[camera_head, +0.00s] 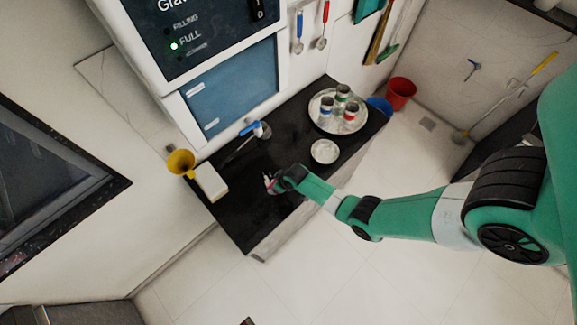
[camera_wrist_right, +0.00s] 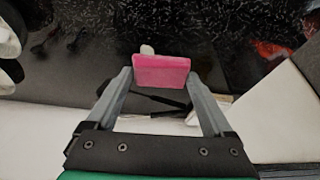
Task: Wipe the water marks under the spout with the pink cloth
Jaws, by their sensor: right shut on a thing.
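My right gripper (camera_head: 270,183) reaches low over the black counter (camera_head: 236,215), near its front edge. In the right wrist view its two grey fingers (camera_wrist_right: 160,76) are shut on the pink cloth (camera_wrist_right: 162,66), a folded block between the fingertips. Only a small pinkish bit of the cloth shows in the head view. The spout, a metal tap with a blue handle (camera_head: 250,128), sticks out from the tank over the back of the counter, behind my gripper. I cannot make out water marks on the dark surface. My left gripper is not in view.
A round tray with several cups (camera_head: 325,125) stands at the counter's right, with a white dish (camera_head: 325,151) in front. A white block (camera_head: 211,182) and a yellow funnel (camera_head: 181,162) are at the left. Red (camera_head: 400,92) and blue buckets stand beyond the right end.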

